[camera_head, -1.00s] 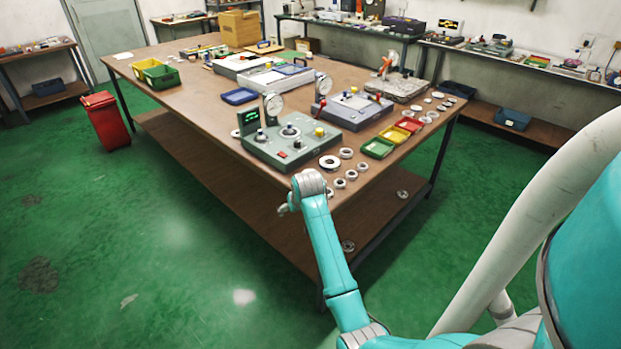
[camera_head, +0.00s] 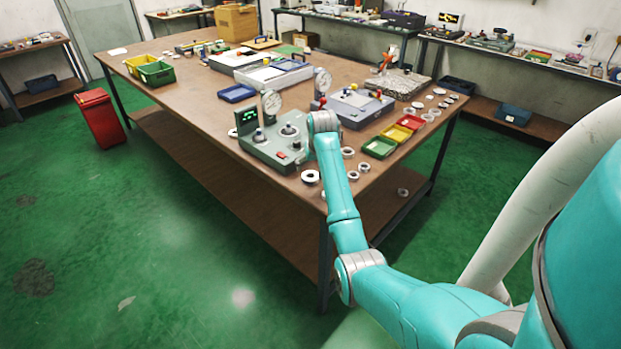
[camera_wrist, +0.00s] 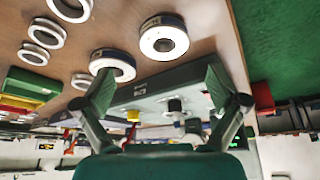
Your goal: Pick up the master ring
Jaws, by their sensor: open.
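My gripper (camera_wrist: 160,82) is open and empty, its two fingers spread wide in the wrist view. Two thick pale rings with dark marks on their sides lie on the table beyond the fingertips: one ring (camera_wrist: 164,37) at top centre, another ring (camera_wrist: 112,65) beside it to the left. I cannot tell for certain which is the master ring. The first ring also seems to show in the head view (camera_head: 310,176), near the table's front edge, left of my arm. The other seems hidden there behind my arm. My gripper is above the table, apart from both rings; its fingers are mostly hidden in the head view.
A green gauge unit (camera_head: 275,143) stands close to the rings and also shows between my fingers (camera_wrist: 160,95). Several thinner rings (camera_head: 364,167) lie to the right. Green (camera_head: 379,147), yellow (camera_head: 396,132) and red (camera_head: 411,122) trays sit farther right. A grey gauge unit (camera_head: 352,107) stands behind.

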